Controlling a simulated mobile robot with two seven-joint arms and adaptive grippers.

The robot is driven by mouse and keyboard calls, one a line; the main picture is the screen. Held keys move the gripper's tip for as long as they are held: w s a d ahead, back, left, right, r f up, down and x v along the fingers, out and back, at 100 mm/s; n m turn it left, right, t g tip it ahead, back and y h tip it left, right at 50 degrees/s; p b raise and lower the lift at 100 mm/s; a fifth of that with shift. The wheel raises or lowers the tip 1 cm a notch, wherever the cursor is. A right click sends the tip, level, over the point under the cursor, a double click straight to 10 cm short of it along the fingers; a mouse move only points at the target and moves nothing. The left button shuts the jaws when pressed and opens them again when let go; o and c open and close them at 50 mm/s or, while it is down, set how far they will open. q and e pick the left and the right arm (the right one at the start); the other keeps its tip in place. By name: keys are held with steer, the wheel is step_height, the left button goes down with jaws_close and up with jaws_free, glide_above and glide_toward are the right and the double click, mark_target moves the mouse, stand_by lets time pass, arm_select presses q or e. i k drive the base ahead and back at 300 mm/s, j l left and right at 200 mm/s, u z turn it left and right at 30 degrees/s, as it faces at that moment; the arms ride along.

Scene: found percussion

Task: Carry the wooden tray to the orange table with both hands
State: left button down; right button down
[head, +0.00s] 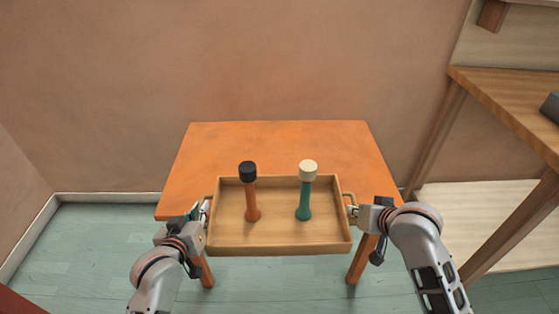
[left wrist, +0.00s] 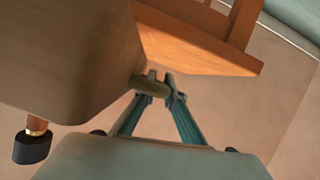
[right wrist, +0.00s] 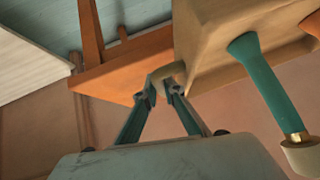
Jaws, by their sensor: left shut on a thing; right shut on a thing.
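The wooden tray (head: 280,249) is held between my two grippers in the head view, overlapping the front part of the orange table (head: 280,140). Whether it touches the tabletop is not clear. On it stand an orange stick with a black top (head: 250,195) and a green stick with a cream top (head: 305,195). My left gripper (head: 206,208) is shut on the tray's left handle; the left wrist view shows its fingers (left wrist: 157,88) around that handle. My right gripper (head: 350,210) is shut on the right handle, also seen in the right wrist view (right wrist: 160,88).
A wooden workbench (head: 510,95) stands at the right with a dark object (head: 550,106) on it. A plain wall (head: 250,60) rises behind the orange table. The back of the tabletop is bare. Green floor (head: 100,225) is open at the left.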

mark_target(278, 160)
steer(key=i, duration=1)
